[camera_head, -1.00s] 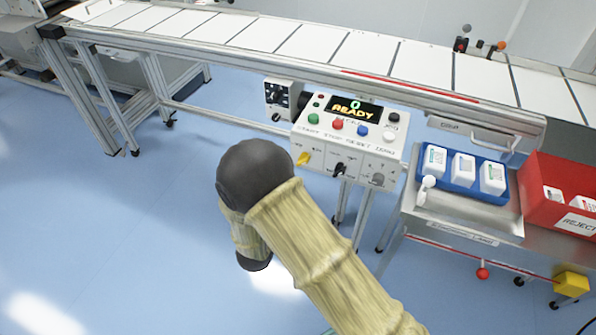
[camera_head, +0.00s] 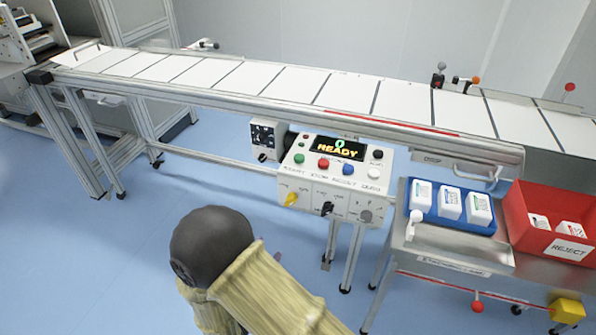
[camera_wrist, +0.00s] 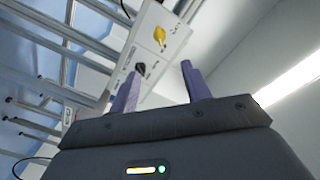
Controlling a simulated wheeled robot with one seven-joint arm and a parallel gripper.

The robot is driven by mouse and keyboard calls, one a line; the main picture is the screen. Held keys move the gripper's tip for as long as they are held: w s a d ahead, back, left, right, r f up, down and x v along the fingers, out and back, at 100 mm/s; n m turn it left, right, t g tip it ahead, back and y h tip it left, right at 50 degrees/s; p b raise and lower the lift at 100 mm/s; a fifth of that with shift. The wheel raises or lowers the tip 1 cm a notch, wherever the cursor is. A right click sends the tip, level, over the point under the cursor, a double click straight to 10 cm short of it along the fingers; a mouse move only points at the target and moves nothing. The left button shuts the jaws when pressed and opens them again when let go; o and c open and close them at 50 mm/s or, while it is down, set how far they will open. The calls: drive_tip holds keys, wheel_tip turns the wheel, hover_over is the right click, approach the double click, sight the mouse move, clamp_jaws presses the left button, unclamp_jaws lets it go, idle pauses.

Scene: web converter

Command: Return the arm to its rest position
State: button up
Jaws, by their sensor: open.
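My arm, in a pale yellow sleeve with a dark rounded joint, shows low in the head view, in front of the control panel. My gripper (camera_wrist: 160,88) shows in the wrist view with its two purple fingers apart and nothing between them. The white control panel (camera_head: 335,175) has a lit READY display, several coloured buttons, a yellow knob and a black knob. Its knob face (camera_wrist: 155,45) also shows in the wrist view, beyond the fingertips.
A conveyor (camera_head: 300,88) with white sheets runs across the back. A steel cart at right holds a blue tray (camera_head: 450,222) with white bottles and a red REJECT bin (camera_head: 562,205) with bottles. Blue floor (camera_head: 90,260) is clear at left.

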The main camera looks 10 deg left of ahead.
drive_tip(key=w+d+r+n+g+y, duration=0.35)
drive_tip(key=w+d+g, duration=0.45)
drive_tip(key=w+d, duration=0.35)
drive_tip(key=s+d+r+n+g+h, duration=0.1)
drive_tip(key=s+d+r+n+g, duration=0.1)
drive_tip(key=s+d, duration=0.45)
drive_tip(key=s+d+r+n+g+h, duration=0.1)
drive_tip(key=s+d+n+g, duration=0.15)
drive_tip(key=d, duration=0.65)
drive_tip(key=s+d+r+n+g, duration=0.25)
drive_tip(key=s+d, duration=0.25)
drive_tip(key=d, duration=0.3)
wheel_tip(320, 180, up, 22)
drive_tip(key=p, duration=2.3)
drive_tip(key=shift+a+r, duration=0.15)
drive_tip(key=shift+a, duration=0.2)
drive_tip(key=shift+m, duration=0.25)
